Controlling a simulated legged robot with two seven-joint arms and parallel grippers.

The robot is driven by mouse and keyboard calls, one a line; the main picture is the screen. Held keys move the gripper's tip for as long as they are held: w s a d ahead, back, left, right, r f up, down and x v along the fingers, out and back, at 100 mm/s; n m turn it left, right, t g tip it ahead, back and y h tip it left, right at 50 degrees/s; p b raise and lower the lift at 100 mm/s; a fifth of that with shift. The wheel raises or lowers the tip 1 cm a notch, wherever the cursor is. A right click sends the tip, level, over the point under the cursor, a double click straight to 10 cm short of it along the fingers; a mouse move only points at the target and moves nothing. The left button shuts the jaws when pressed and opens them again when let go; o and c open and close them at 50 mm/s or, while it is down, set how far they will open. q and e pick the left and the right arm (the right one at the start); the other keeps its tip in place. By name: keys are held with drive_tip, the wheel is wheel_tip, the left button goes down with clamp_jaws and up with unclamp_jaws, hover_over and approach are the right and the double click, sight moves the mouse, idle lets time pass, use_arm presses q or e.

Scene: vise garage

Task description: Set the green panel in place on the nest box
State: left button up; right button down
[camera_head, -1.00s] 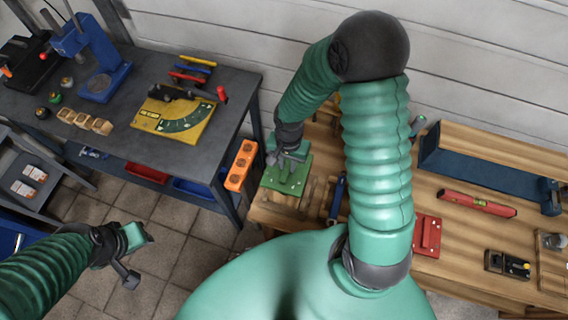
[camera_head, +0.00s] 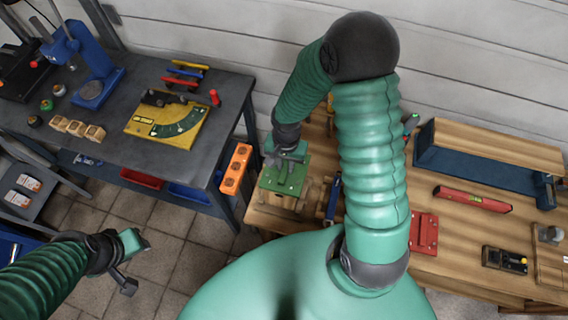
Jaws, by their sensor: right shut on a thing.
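The green panel (camera_head: 291,184) is at the left end of the wooden workbench, in the camera_head view. My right gripper (camera_head: 284,163) is shut on it from above, and the gripper and its grip hide part of the panel. Wooden parts show just under and beside the panel; they may be the nest box (camera_head: 277,200), but it is mostly hidden. I cannot tell whether the panel rests on it. My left gripper (camera_head: 131,262) is open and empty over the tiled floor, at lower left.
The wooden bench (camera_head: 455,253) also holds a red spirit level (camera_head: 472,199), a red block (camera_head: 424,234), a blue-sided long piece (camera_head: 480,170) and a black plane-like tool (camera_head: 503,260). An orange block (camera_head: 236,169) hangs at the dark table's (camera_head: 215,107) right edge. Floor between is clear.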

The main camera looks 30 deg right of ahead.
drive_tip(key=shift+d, duration=0.1)
drive_tip(key=c, duration=1.4)
unclamp_jaws()
drive_tip(key=shift+a, duration=0.2)
drive_tip(key=o, duration=0.5)
drive_tip(key=shift+d, duration=0.1)
wheel_tip(320, 180, up, 7)
drive_tip(key=p, duration=0.6)
